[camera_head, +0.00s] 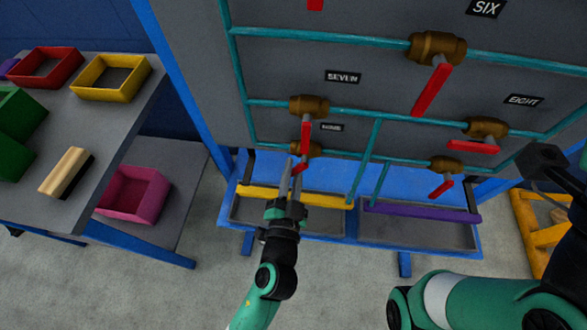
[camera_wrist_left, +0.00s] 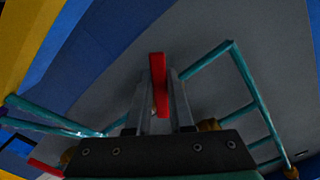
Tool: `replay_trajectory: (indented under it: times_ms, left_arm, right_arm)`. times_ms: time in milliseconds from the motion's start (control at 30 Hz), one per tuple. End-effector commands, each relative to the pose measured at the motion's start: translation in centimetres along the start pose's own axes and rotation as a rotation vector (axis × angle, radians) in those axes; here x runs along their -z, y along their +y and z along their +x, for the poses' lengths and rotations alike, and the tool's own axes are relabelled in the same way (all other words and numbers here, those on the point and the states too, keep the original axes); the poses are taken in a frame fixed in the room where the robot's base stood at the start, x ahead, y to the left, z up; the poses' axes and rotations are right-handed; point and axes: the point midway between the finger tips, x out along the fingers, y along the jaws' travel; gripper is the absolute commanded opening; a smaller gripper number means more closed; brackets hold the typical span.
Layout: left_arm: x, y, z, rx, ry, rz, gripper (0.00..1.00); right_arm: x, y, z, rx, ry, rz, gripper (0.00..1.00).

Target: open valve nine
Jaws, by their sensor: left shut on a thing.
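The valve under the small, hard-to-read label that seems to say NINE (camera_head: 331,128) has a brass body (camera_head: 312,150) on a teal pipe, low on the grey panel. Its short red handle (camera_head: 299,168) points down and left in the head view. My left gripper (camera_head: 291,172) reaches up to it from below and is shut on this handle. The left wrist view shows a red handle (camera_wrist_left: 158,80) between the two grey fingers. My right arm is at the right edge. A dark end part (camera_head: 545,160) shows there, but its fingers cannot be made out.
Valve seven's red handle (camera_head: 306,136) hangs close above. Other valves, such as eight (camera_head: 486,128), sit to the right. Trays with a yellow bar (camera_head: 330,201) and a purple bar (camera_head: 410,210) lie below the panel. A grey table with coloured bins (camera_head: 82,92) stands left.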

Motion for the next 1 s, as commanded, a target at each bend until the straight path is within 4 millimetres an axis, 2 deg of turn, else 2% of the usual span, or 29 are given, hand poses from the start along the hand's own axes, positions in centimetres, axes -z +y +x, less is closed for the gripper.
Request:
replay_trajectory:
  times_ms: [100, 133, 267, 300, 567, 667, 767, 1000]
  left_arm:
    - [0.0, 0.0, 0.0, 0.000, 0.000, 0.000, 0.00]
    - [0.0, 0.0, 0.0, 0.000, 0.000, -0.001, 0.23]
    - [0.0, 0.0, 0.0, 0.000, 0.000, -0.001, 0.47]
    - [0.0, 0.0, 0.0, 0.000, 0.000, -0.001, 0.50]
    - [0.0, 0.0, -0.1, -0.001, 0.000, -0.001, 0.50]
    - [0.0, 0.0, -0.7, -0.002, 0.000, -0.001, 0.50]
    - [0.1, 0.0, -2.4, -0.004, 0.000, -0.001, 0.50]
    - [0.1, 0.1, -8.1, -0.005, 0.001, 0.000, 0.50]
  right_arm:
    - [0.0, 0.0, 0.0, 0.000, 0.000, 0.000, 0.50]
    - [0.0, 0.0, 0.0, 0.000, 0.000, 0.000, 0.50]
    - [0.0, 0.0, 0.0, 0.000, 0.000, 0.000, 0.50]
    - [0.0, 0.0, 0.0, 0.000, 0.000, 0.000, 0.50]
    - [0.0, 0.0, 0.0, 0.000, 0.000, 0.000, 0.50]
    - [0.2, 0.0, 0.2, 0.000, 0.000, 0.000, 0.50]
    - [0.5, 0.0, 0.5, 0.000, 0.000, 0.000, 0.50]
    - [1.0, 0.0, 1.0, 0.000, 0.000, 0.000, 0.50]
